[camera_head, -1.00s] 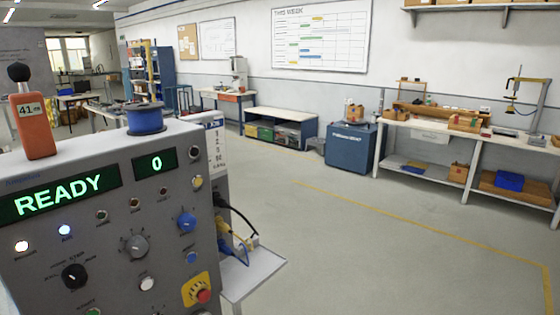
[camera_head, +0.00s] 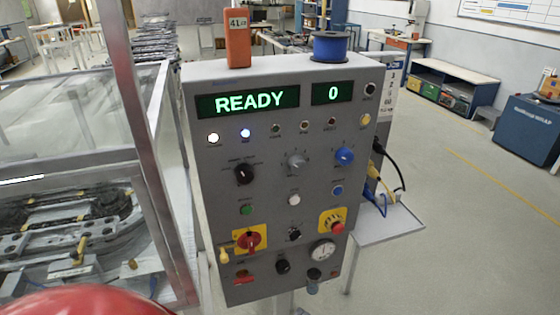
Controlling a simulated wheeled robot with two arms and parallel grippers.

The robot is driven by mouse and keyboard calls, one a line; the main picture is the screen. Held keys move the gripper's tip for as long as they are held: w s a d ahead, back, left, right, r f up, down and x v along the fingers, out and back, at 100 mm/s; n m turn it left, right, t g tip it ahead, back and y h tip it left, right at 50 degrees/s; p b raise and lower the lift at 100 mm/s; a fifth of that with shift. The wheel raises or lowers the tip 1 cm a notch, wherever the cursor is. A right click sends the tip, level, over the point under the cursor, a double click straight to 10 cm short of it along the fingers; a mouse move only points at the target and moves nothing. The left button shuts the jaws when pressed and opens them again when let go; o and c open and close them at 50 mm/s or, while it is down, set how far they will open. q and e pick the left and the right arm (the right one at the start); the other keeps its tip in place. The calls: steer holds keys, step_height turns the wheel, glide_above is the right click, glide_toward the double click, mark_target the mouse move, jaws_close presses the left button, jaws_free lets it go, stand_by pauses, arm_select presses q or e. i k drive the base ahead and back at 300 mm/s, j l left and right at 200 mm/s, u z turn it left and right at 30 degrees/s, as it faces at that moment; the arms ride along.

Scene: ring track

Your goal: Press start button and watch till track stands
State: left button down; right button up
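The grey control panel (camera_head: 220,175) stands upright in the middle of the view. Its large display (camera_head: 249,101) reads READY in green and its small display (camera_head: 333,93) reads 0. A green button (camera_head: 246,210) sits at the panel's left middle; its label is too small to read. Part of the ring track (camera_head: 85,235) shows at the left behind clear panes; no motion can be told. Neither of my grippers is in view.
A red emergency button (camera_head: 337,227) and a red rotary switch (camera_head: 250,241) sit low on the panel. A metal enclosure post (camera_head: 140,110) rises left of it. A smooth red dome (camera_head: 85,301) fills the bottom left corner.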

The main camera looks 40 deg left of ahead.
mark_target(246, 210)
steer(key=i+j+u, duration=0.1)
steer(key=u, duration=1.15)
